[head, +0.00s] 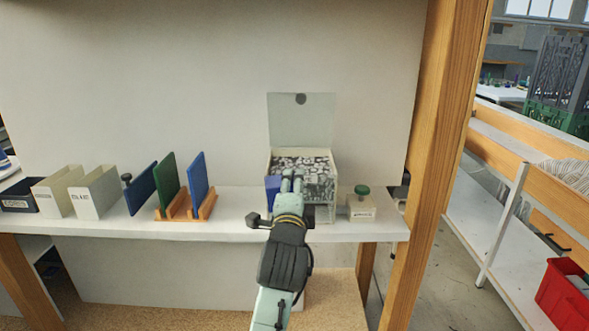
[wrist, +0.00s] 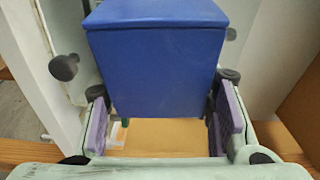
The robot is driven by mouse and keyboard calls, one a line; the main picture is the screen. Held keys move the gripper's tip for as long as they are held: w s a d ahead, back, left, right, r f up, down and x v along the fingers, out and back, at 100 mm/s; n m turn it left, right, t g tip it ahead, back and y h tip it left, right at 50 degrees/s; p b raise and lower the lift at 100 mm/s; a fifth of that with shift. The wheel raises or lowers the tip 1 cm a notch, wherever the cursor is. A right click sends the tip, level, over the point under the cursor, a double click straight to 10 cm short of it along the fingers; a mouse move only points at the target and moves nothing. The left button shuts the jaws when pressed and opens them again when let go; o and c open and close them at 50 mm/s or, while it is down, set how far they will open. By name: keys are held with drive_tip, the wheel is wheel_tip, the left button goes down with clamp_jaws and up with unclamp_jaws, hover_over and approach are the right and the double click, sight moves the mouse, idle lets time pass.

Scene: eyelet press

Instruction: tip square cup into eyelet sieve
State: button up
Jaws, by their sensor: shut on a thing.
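A blue square cup (wrist: 157,65) fills the upper middle of the wrist view, between the two purple-padded fingers of my gripper (wrist: 165,128). My gripper (head: 290,178) is shut on the cup. In the head view a small part of the blue cup (head: 272,185) shows left of the fingers. A pale open box (head: 334,205) with a raised lid stands behind and around the gripper. A mass of small grey-and-white pieces shows in it; it appears to be the eyelet sieve. The cup's contents and its exact tilt are hidden.
A small pale block with a green knob (head: 362,191) stands right of the box. To the left are a wooden rack (head: 185,212) with coloured panels, pale holders (head: 98,192) and a dark bin (head: 19,196). A wooden post (head: 443,120) bounds the right. The shelf (head: 235,212) is clear between rack and box.

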drive_tip(key=s+f, duration=0.3)
drive_tip(key=f, duration=2.3)
drive_tip(key=s+f+y, duration=0.1)
drive_tip(key=s+f, duration=0.3)
drive_tip(key=f, duration=2.1)
drive_tip(key=shift+s+f+n, duration=0.2)
drive_tip(key=shift+f+n, duration=0.15)
drive_tip(key=shift+n, duration=0.05)
drive_tip(key=shift+w, duration=0.1)
